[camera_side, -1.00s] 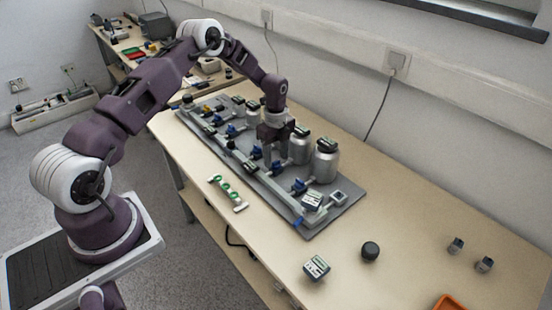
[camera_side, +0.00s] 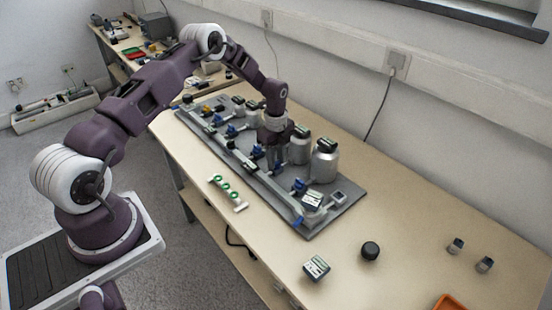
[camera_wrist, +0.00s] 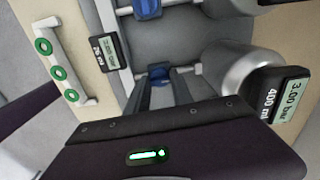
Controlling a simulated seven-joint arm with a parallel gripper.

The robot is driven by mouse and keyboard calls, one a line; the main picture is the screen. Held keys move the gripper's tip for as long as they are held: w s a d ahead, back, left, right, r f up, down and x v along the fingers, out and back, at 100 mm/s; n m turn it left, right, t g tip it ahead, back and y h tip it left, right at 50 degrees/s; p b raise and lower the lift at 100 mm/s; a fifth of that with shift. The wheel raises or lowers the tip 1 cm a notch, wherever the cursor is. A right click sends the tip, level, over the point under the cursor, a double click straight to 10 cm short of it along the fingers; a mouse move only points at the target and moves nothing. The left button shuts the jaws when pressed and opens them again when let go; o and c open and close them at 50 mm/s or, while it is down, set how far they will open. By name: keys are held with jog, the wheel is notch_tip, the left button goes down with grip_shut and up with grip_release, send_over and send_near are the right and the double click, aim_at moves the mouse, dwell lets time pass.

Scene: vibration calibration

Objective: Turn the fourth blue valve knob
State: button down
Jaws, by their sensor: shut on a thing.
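A row of blue valve knobs runs along a grey panel (camera_side: 345,215) on the bench. My gripper (camera_side: 275,166) points down at one knob of this row, toward the near right end. In the wrist view, the blue knob (camera_wrist: 160,97) sits between the two fingers of my gripper (camera_wrist: 159,92), which are shut on it. In the side view, the fingers largely hide this knob. Another blue knob (camera_side: 299,185) shows to the right, and one (camera_side: 257,151) to the left. A further blue knob (camera_wrist: 147,8) is at the top of the wrist view.
Metal canisters (camera_side: 324,162) with dark display caps stand close behind my gripper. A white strip with green rings (camera_side: 227,192) lies in front of the panel. A small display box (camera_side: 316,267) and a black cap (camera_side: 370,250) lie on the bench, which is mostly clear at right.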

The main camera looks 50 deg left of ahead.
jog(key=n, duration=0.3)
jog(key=shift+n, duration=0.4)
jog(key=n, duration=0.4)
jog(key=shift+n, duration=0.3)
jog(key=n, duration=0.4)
jog(key=shift+n, duration=2.4)
jog(key=c, duration=1.1)
grip_release()
